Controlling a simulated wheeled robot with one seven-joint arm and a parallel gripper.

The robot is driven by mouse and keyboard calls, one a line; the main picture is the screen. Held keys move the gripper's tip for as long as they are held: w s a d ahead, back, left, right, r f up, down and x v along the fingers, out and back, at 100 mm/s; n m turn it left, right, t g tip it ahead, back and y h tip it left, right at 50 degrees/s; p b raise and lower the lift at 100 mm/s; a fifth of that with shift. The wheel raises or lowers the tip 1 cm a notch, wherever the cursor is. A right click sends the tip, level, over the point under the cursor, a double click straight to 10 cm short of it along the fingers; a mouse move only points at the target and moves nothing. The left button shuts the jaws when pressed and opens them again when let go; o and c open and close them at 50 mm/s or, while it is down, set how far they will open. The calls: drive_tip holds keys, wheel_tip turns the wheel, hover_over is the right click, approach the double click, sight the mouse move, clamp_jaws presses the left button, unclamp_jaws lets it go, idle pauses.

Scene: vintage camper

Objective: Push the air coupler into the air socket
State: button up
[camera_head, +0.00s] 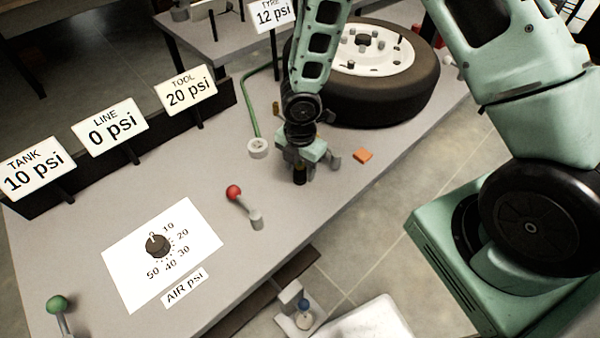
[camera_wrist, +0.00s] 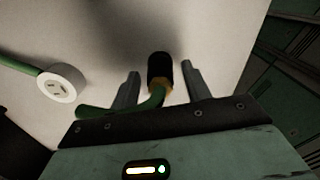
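The air coupler, a black cylinder with a brass-coloured collar, shows in the wrist view (camera_wrist: 159,70) between my fingers. A green hose (camera_wrist: 120,108) curves from it to the left. In the head view its black body (camera_head: 299,175) shows just below my gripper (camera_head: 308,155). My gripper also shows in the wrist view (camera_wrist: 160,80); its fingers are apart, with a gap on each side of the coupler. A round white fitting with dark slots, likely the air socket, is on the bench left of the gripper (camera_head: 258,148) and in the wrist view (camera_wrist: 60,84).
A wheel with a tyre (camera_head: 412,85) lies behind my gripper. A red-knobbed lever (camera_head: 234,192), a pressure dial (camera_head: 157,246) and a green-knobbed lever (camera_head: 57,304) are nearer. The signs read tank 10, line 0 and tool 20 psi.

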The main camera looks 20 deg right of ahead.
sight(300, 166)
drive_tip(key=c, duration=0.8)
drive_tip(key=shift+o, duration=0.2)
wheel_tip(300, 166, up, 10)
drive_tip(key=shift+r+p, duration=0.1)
drive_tip(key=shift+p, duration=0.65)
